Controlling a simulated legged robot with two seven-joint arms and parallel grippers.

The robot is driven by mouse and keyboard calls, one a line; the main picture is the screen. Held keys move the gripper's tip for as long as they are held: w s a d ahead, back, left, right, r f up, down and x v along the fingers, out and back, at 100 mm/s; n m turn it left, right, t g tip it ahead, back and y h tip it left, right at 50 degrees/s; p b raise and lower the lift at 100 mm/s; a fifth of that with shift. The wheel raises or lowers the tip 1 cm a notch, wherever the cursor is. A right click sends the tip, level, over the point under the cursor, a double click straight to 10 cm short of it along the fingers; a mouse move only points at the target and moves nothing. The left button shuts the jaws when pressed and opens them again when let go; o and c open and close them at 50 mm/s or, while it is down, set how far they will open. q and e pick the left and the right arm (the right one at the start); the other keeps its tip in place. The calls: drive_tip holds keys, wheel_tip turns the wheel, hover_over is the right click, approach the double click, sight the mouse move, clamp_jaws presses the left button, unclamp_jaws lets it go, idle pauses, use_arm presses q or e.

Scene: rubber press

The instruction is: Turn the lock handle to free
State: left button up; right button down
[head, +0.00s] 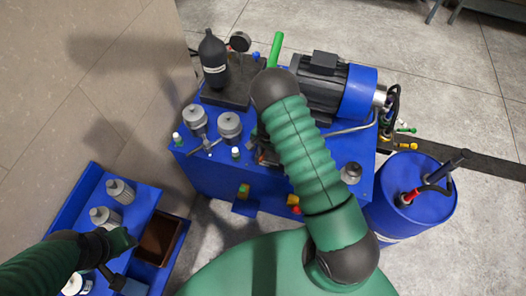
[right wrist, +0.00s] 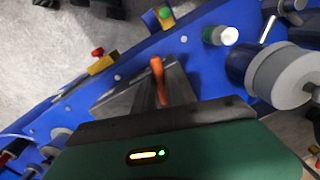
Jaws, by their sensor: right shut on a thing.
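An orange handle (right wrist: 157,80), which looks like the lock handle, shows at the middle of the right wrist view. Its tip stands out past the grey fingers of my right gripper (right wrist: 150,88). The gripper is shut on it. In the head view my right arm reaches down over the blue machine (head: 215,172), and my right gripper (head: 264,153) is mostly hidden under it. The handle cannot be made out there. My left gripper (head: 106,272) is at the lower left, over a blue tray; its fingers are too unclear to tell their opening.
A black motor (head: 320,88), a black bottle (head: 213,60) and grey cylinders (head: 229,126) stand on the machine, close around my right arm. A blue drum (head: 420,195) stands at the right. The blue tray (head: 80,186) holds grey-capped containers (head: 120,190).

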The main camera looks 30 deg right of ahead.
drive_tip(key=shift+s+d+f+n+g+b, duration=0.15)
drive_tip(key=shift+s+d+n+b, duration=0.4)
drive_tip(key=shift+n, duration=1)
drive_tip(key=shift+s+d+r+n+g+b, duration=0.1)
drive_tip(key=shift+s+d+n+b, duration=0.5)
drive_tip(key=shift+n, duration=1)
drive_tip(key=shift+s+d+f+n+g+b, duration=0.15)
drive_tip(key=shift+s+d+n+b, duration=0.4)
drive_tip(key=shift+n, duration=1)
drive_tip(key=shift+s+a, duration=0.15)
drive_tip(key=c, duration=1.5)
unclamp_jaws()
drive_tip(key=shift+r, duration=0.15)
drive_tip(key=shift+o, duration=0.6)
drive_tip(key=shift+r, duration=0.1)
drive_tip(key=shift+w+r, duration=0.2)
drive_tip(key=shift+r, duration=0.1)
wheel_tip(320, 180, up, 16)
drive_tip(key=d, duration=0.1)
drive_tip(key=shift+s+d+b, duration=0.2)
drive_tip(key=shift+s+b, duration=0.05)
drive_tip(key=shift+b, duration=0.1)
